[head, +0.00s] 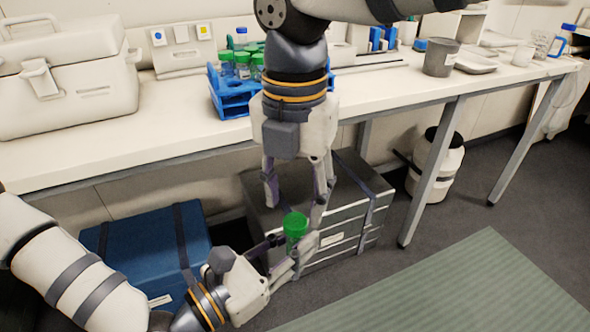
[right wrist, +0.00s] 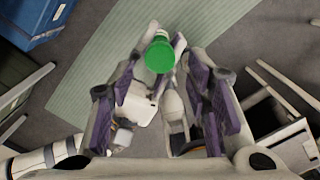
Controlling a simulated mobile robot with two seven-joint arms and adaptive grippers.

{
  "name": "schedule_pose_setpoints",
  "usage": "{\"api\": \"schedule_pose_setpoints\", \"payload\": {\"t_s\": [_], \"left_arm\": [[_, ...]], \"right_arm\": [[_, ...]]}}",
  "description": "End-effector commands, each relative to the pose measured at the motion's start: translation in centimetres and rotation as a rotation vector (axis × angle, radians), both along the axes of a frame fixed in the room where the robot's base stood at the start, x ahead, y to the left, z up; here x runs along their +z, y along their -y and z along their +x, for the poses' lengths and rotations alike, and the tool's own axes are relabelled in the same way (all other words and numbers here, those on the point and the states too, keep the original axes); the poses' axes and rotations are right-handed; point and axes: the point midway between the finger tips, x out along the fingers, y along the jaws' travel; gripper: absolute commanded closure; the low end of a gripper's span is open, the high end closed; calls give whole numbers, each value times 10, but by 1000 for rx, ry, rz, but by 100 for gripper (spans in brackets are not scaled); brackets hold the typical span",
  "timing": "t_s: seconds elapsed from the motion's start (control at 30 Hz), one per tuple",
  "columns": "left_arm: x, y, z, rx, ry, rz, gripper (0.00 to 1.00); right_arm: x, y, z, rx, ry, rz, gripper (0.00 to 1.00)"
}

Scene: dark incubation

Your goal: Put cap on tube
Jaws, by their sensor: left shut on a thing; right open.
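A tube with a green cap (head: 295,222) is held upright in my left gripper (head: 292,252), in front of the bench. My left gripper is shut on the tube, and its fingers hide most of the tube's body. The cap sits at the tube's top; I cannot tell how tightly it is seated. My right gripper (head: 295,205) points down from above and is open, with its fingertips apart just above and beside the cap. In the right wrist view the green cap (right wrist: 160,55) shows near the ends of my open right fingers, with nothing gripped between them.
A blue rack (head: 232,98) with several green-capped tubes (head: 242,65) stands on the bench (head: 130,140), behind my right arm. A white case (head: 65,85) stands at the left, a grey cup (head: 440,58) at the right. A blue box (head: 150,250) and dark case (head: 350,215) lie below.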

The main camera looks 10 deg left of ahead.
Motion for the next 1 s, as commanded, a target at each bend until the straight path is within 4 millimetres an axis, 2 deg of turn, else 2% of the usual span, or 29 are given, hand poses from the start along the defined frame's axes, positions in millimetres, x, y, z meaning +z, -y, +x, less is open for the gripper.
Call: {"api": "schedule_pose_setpoints", "payload": {"t_s": [0.1,0.23,0.6,0.8,1.0], "left_arm": [[0,0,0,0,0,0,100],[0,0,0,0,1,-1,100],[0,0,0,0,1,-1,100],[0,0,0,0,1,-1,100],[0,0,0,0,1,-1,100]], "right_arm": [[-19,0,-1,0,-2,-1,56],[-32,0,0,-1,0,0,56],[-38,0,0,-1,1,1,56],[-38,0,0,-1,1,1,100],[-37,0,0,-17,1,0,100]]}}
